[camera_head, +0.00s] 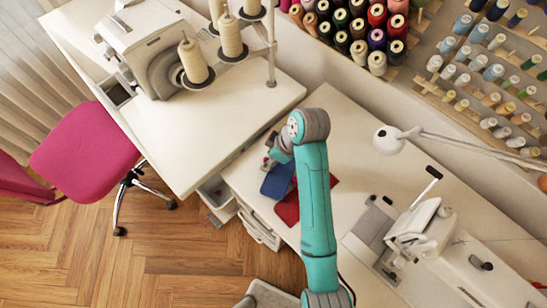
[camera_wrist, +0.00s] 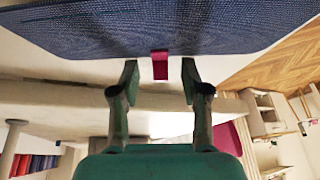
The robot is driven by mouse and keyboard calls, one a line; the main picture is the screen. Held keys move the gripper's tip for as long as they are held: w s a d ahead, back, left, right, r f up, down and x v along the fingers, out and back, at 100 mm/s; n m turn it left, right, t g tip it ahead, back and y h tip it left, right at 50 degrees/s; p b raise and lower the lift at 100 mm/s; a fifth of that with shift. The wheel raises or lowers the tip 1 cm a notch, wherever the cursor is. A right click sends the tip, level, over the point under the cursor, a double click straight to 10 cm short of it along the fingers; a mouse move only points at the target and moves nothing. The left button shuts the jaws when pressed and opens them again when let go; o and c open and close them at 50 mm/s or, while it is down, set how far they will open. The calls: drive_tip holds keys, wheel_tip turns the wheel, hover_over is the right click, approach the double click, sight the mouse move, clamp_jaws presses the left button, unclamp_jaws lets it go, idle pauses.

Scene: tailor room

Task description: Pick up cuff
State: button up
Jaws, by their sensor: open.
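A blue piece of fabric (camera_head: 277,181) and a red piece (camera_head: 288,209) lie on the white table, partly hidden by my arm. I cannot tell for sure which is the cuff. In the wrist view a large blue woven piece (camera_wrist: 165,30) fills the top. A small magenta-red strip (camera_wrist: 160,64) shows at its edge, between my fingertips. My gripper (camera_wrist: 160,75) is open, with one finger on each side of the strip and gaps between. In the head view my gripper (camera_head: 271,157) is by the blue fabric, mostly hidden behind my wrist.
A white sewing machine (camera_head: 150,45) with thread cones stands on the upper-left table. Another machine (camera_head: 425,230) and a lamp (camera_head: 388,139) are to the right. Thread spools line the wall racks. A pink chair (camera_head: 85,153) stands on the wooden floor at left.

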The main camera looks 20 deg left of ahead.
drive_tip(key=shift+a+f, duration=0.1)
drive_tip(key=shift+f, duration=0.2)
clamp_jaws()
